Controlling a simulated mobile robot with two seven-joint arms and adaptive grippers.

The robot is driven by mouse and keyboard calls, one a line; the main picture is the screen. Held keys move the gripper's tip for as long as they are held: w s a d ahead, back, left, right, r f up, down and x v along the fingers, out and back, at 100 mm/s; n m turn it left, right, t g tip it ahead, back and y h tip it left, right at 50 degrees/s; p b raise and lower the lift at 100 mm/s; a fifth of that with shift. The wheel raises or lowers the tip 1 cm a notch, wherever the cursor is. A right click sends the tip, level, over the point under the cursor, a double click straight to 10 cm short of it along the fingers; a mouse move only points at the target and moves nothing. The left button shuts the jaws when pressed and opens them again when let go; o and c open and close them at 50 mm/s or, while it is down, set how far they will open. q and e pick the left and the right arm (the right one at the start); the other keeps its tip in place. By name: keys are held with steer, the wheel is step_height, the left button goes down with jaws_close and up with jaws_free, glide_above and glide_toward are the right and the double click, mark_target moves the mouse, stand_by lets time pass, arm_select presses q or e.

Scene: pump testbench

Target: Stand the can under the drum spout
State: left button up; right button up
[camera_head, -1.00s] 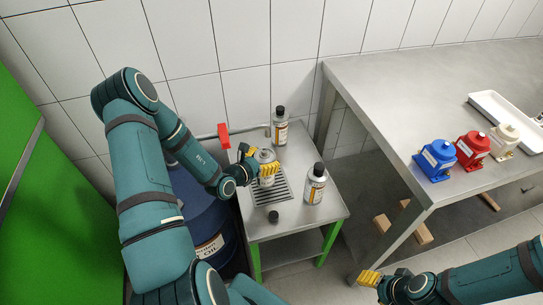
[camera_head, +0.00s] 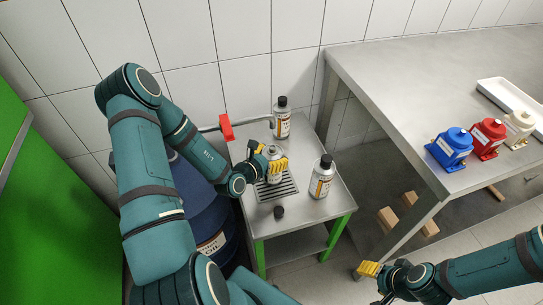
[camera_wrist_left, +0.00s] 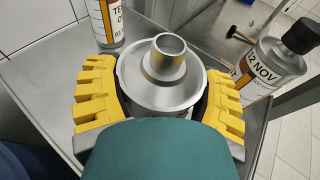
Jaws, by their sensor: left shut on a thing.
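The can (camera_head: 274,168) is silver, upright and open-necked. My left gripper (camera_head: 268,162) is shut around its body; in the left wrist view the yellow fingers flank the can (camera_wrist_left: 163,75). The can is at the drip grate (camera_head: 279,189) on the small steel stand; whether its base touches the grate is unclear. The drum (camera_head: 203,205) is blue and partly hidden by my left arm. My right gripper (camera_head: 370,270) is low at the right, away from the stand.
Two capped bottles stand on the stand, one at the back (camera_head: 282,120) and one at the right (camera_head: 321,178). A loose black cap (camera_head: 279,212) lies near the front.

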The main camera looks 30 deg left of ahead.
arm_select(q)
steer(key=shift+f, duration=0.15)
steer(key=o, duration=1.3)
steer(key=shift+c, duration=0.2)
steer(key=shift+a+r, duration=0.1)
steer(key=shift+r, duration=0.1)
